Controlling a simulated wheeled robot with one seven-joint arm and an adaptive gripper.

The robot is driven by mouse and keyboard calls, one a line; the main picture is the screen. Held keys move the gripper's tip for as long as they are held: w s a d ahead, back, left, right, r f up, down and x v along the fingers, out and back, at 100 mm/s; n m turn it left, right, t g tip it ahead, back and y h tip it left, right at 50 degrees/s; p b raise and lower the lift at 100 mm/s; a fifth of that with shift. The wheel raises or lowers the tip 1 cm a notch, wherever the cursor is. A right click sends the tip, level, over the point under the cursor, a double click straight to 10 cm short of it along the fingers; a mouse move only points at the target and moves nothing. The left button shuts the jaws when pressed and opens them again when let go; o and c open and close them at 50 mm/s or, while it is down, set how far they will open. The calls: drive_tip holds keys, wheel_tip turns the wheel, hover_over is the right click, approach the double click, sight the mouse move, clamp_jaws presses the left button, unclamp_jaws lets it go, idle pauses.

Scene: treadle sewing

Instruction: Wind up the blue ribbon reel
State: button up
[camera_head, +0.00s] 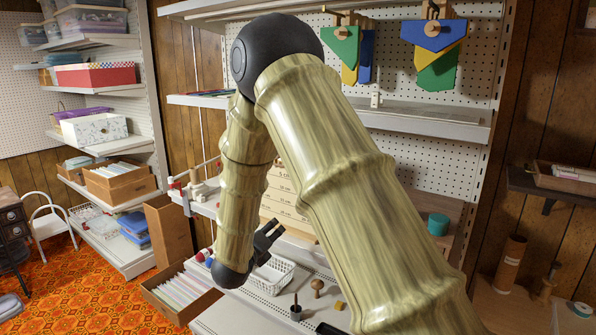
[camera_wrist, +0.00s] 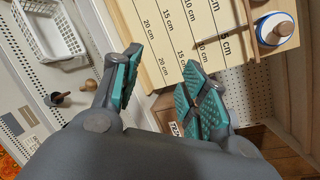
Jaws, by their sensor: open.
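My gripper (camera_head: 268,240) shows dark beyond the lower arm in the head view, above the white bench. In the wrist view my gripper (camera_wrist: 163,84) has its two teal-padded fingers spread, with nothing between them. A white round piece with a blue edge and a wooden knob (camera_wrist: 285,28) is at the top right of the wrist view, beside the measuring board; it looks like the blue ribbon reel. It is apart from the fingers, beyond the right one. In the head view I cannot make out this reel for certain; my arm covers much of the middle.
The cream board marked in centimetres (camera_wrist: 165,30) lies close past the fingertips. A white basket (camera_wrist: 48,32) and a dark-handled tool (camera_wrist: 58,98) are to the left. Shelves (camera_head: 420,118) overhang the bench. A wooden knobbed piece (camera_head: 317,289) stands in front.

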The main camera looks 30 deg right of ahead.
drive_tip(key=d+r+m+g+h+p, duration=0.1)
drive_tip(key=d+r+m+g+h, duration=0.1)
drive_tip(key=r+m, duration=0.55)
drive_tip(key=d+r+m+g+h+p, duration=0.15)
drive_tip(key=r+m, duration=0.35)
drive_tip(key=r, duration=0.6)
drive_tip(key=p+x, duration=0.3)
drive_tip(key=x, duration=0.7)
drive_tip(key=shift+w+p, duration=0.35)
drive_tip(key=shift+r, duration=0.15)
drive_tip(key=shift+c, duration=0.3)
clamp_jaws()
